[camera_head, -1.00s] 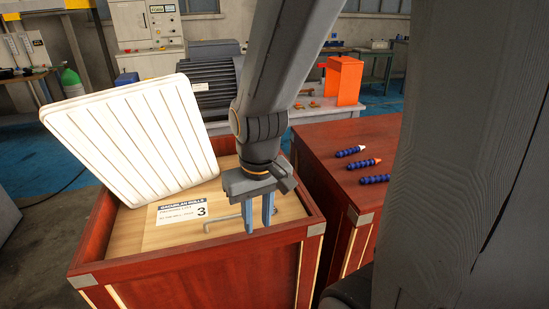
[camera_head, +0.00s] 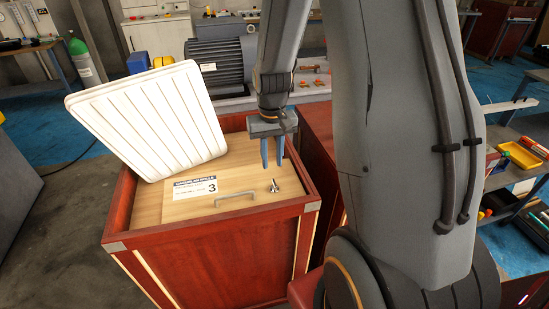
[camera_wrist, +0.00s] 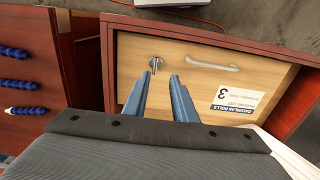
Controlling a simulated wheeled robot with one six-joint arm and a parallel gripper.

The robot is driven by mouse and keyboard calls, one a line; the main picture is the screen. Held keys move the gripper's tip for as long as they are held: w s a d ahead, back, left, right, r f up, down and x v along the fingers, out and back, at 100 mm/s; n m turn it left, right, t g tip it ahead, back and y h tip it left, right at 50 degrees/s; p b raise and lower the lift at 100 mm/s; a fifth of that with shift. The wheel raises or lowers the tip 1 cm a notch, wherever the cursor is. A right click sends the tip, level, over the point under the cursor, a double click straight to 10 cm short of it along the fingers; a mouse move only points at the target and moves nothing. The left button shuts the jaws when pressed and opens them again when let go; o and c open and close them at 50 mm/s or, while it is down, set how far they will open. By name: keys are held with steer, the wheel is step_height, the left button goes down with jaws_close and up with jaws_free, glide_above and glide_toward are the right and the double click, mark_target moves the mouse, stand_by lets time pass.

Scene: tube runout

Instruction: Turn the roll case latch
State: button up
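The roll case (camera_head: 215,258) is a dark red wooden box with a pale wood lid panel (camera_head: 150,212) set inside its rim. The latch (camera_head: 274,187) is a small metal turn piece on the panel, right of the grey bar handle (camera_head: 236,200). The latch also shows in the wrist view (camera_wrist: 156,63), ahead of the fingers and apart from them. My gripper (camera_head: 272,165) points down above the panel, behind the latch in the head view. Its two blue fingers stand apart with nothing between them, as the wrist view (camera_wrist: 160,84) shows.
A white ribbed panel (camera_head: 150,120) leans over the case's back left part. A label marked 3 (camera_head: 205,188) lies beside the handle. A second red case (camera_wrist: 25,70) stands alongside, with several blue segmented pieces (camera_wrist: 20,82) on it.

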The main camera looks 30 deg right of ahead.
mark_target(274, 183)
steer(key=shift+w+d+f, duration=0.2)
steer(key=shift+d+f, duration=0.1)
steer(key=shift+f, duration=0.2)
steer(key=shift+w+d+f, duration=0.2)
steer(key=shift+d+f, duration=0.1)
steer(key=shift+f, duration=0.15)
step_height(274, 183, down, 8)
steer(key=b, duration=0.7)
steer(key=shift+r, duration=0.1)
steer(key=shift+r+p, duration=0.2)
steer(key=shift+p, duration=0.15)
steer(key=shift+f, duration=0.1)
jaws_close()
